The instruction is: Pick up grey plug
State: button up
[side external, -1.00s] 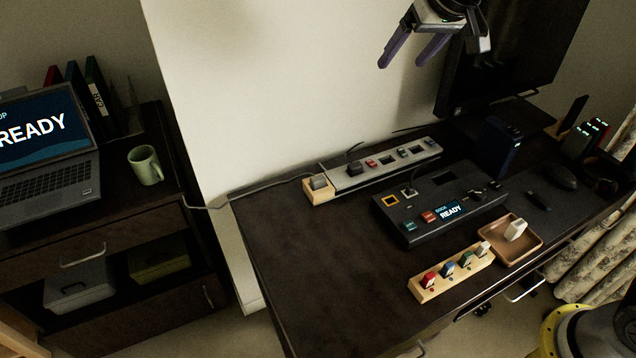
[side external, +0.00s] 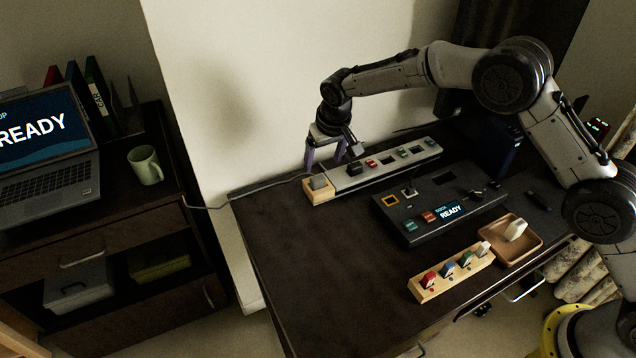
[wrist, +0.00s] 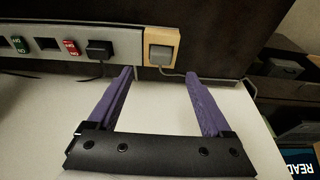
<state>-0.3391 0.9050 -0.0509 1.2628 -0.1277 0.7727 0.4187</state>
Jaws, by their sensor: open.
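The grey plug (side external: 318,182) sits in a light wooden block (side external: 318,196) at the left end of the power strip. In the wrist view the grey plug (wrist: 160,54) lies just beyond the fingertips, roughly between them across the picture, on the wooden block (wrist: 176,40). A grey cord runs from it. My gripper (side external: 325,166) is open and empty, with two purple fingers pointing down behind and above the block. In the wrist view my gripper (wrist: 158,76) shows its fingers apart with nothing between them.
A grey power strip (side external: 408,160) holds a black plug (wrist: 99,48) close to the grey one, plus red and green switches. A black console (side external: 440,215), a wooden rack of coloured plugs (side external: 452,278) and a wooden tray (side external: 530,247) stand to the right. The desk's left front is clear.

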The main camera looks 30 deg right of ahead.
aim_at(318, 178)
jog(key=shift+x, duration=3.95)
jog(key=shift+a, duration=0.1)
jog(key=shift+c, duration=0.3)
grip_shut()
